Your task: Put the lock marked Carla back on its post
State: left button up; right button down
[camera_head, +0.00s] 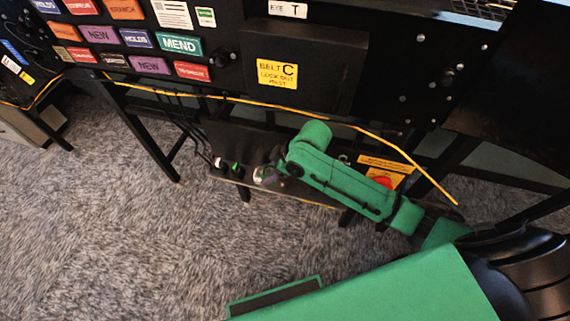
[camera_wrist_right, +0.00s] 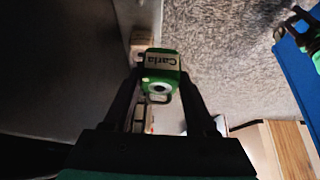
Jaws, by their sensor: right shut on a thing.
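A green lock (camera_wrist_right: 161,72) with a pale label reading "Carla" sits between the fingers of my right gripper (camera_wrist_right: 160,92) in the right wrist view. The gripper is shut on it. In the head view my right arm reaches in from the right, and the right gripper (camera_head: 265,177) is at the front edge of a low dark shelf under the panel. The lock is too small to make out clearly there. I cannot tell which post is the lock's own.
The shelf (camera_head: 285,196) bears small dark and green items (camera_head: 235,168) left of the gripper. A red button (camera_head: 383,182) is behind my arm. A yellow note (camera_head: 277,73) reading "Belt C lock out first" is on the panel above. Carpet (camera_head: 100,220) is clear at left.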

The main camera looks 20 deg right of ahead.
aim_at(283, 183)
jog(key=d, duration=0.1)
jog(key=w+d+f, duration=0.1)
jog(key=w+d+f+b, duration=0.1)
jog(key=d, duration=0.1)
jog(key=shift+f, duration=0.1)
notch_tip(283, 183, down, 4)
jog(key=b, duration=0.4)
jog(key=shift+r, duration=0.2)
jog(key=shift+r, duration=0.1)
jog(key=shift+f, duration=0.2)
jog(key=shift+s+d+f+b, duration=0.15)
jog(key=shift+f+b, duration=0.45)
jog(key=shift+f, duration=0.85)
jog(key=shift+f, duration=0.2)
